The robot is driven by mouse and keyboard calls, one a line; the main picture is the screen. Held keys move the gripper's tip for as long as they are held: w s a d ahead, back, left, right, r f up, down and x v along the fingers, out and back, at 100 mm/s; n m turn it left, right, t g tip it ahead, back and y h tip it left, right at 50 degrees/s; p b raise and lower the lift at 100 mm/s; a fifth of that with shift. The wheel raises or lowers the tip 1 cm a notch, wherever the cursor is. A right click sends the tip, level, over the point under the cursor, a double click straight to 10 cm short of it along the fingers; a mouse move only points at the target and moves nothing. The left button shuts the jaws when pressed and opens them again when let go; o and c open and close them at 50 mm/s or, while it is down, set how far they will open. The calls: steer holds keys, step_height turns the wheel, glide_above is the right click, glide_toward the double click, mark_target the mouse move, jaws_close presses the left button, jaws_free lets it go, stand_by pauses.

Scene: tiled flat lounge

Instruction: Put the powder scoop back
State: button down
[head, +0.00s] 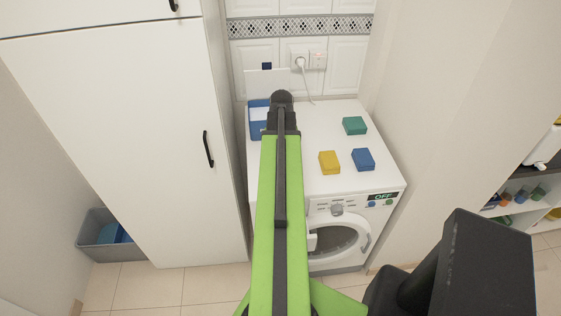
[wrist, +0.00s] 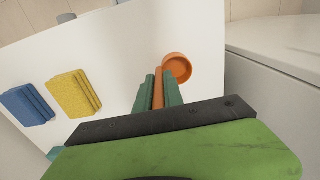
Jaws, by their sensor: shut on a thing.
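In the wrist view, my gripper (wrist: 159,78) has its green fingers shut on the handle of the orange powder scoop (wrist: 178,67). The scoop's round cup sticks out past the fingertips. It shows over the white top of the washing machine (wrist: 205,45); I cannot tell whether it touches. In the head view my arm hides the gripper and scoop. A blue and white box (head: 256,122) stands at the back left of the washing machine top (head: 307,181), partly behind my arm. A white panel stands up at its back, like an open lid.
A yellow sponge (head: 329,162), a blue sponge (head: 363,159) and a green sponge (head: 354,125) lie on the machine's right half. A tall white cabinet (head: 130,130) stands close on the left. A plug and cord (head: 300,63) hang at the back wall.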

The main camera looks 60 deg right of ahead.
steer(key=shift+f, duration=0.2)
steer(key=c, duration=1.5)
jaws_free()
steer(key=shift+r, duration=0.1)
steer(key=shift+o, duration=0.2)
steer(key=shift+r, duration=0.1)
step_height(320, 180, up, 12)
steer(key=p, duration=1.2)
steer(key=shift+r, duration=0.2)
steer(key=shift+f, duration=0.1)
